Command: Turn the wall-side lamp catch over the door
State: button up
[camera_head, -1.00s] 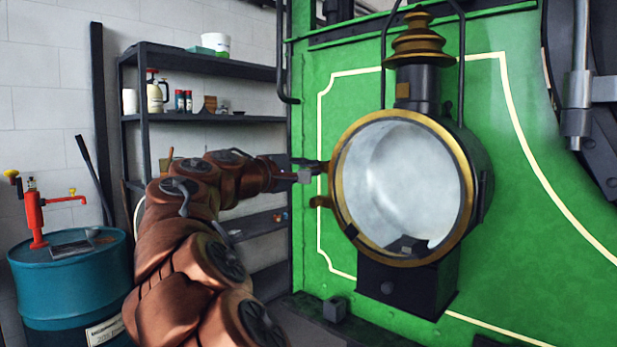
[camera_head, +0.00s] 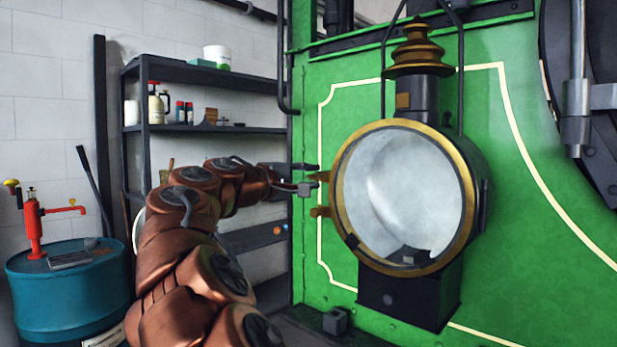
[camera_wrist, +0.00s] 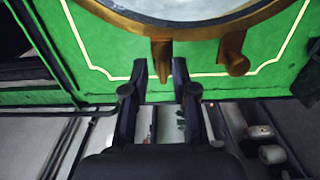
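The lamp (camera_head: 400,195) is a black round lantern with a brass-rimmed glass door (camera_head: 345,225) on the green panel. Two brass pieces stick out from its wall-side edge. The upper one, seemingly the catch (camera_head: 317,173), is pointed in the wrist view (camera_wrist: 162,60). The lower, knobbed piece (camera_head: 320,211) also shows in the wrist view (camera_wrist: 234,62). My gripper (camera_head: 311,177) reaches in from the left. In the wrist view its fingers (camera_wrist: 159,68) are apart, one on each side of the pointed piece. I cannot tell whether they touch it.
A dark shelf unit (camera_head: 205,128) with bottles and tubs stands against the wall behind my arm. A blue drum (camera_head: 65,295) with a red pump (camera_head: 33,225) stands at the lower left. A black pipe (camera_head: 281,60) runs down beside the green panel (camera_head: 520,250).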

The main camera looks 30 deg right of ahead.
jog(key=shift+f, duration=0.1)
jog(key=v, duration=1.2)
dwell(0.4)
jog(key=s+d+f+m+g+y+p, duration=0.1)
jog(key=s+d+f+y, duration=0.3)
jog(key=s+f, duration=0.35)
jog(key=s+d+f+m+g+y+p, duration=0.2)
jog(key=s+d+f+y, duration=0.15)
jog(key=s+f, duration=0.45)
jog(key=s+a+f+g+y, duration=0.1)
jog(key=s+a+f+y, duration=0.2)
jog(key=s+a+f, duration=0.3)
jog(key=s+a+f+g+y+p, duration=0.1)
jog(key=s+a+f+y, duration=0.2)
jog(key=s+a+f, duration=0.3)
jog(key=s+a+f+y+p, duration=0.1)
jog(key=s+a+f+y, duration=0.3)
jog(key=f, duration=0.8)
jog(key=shift+s+a+n+g, duration=0.3)
jog(key=shift+s+a+g, duration=0.1)
jog(key=shift+s+a, duration=1.15)
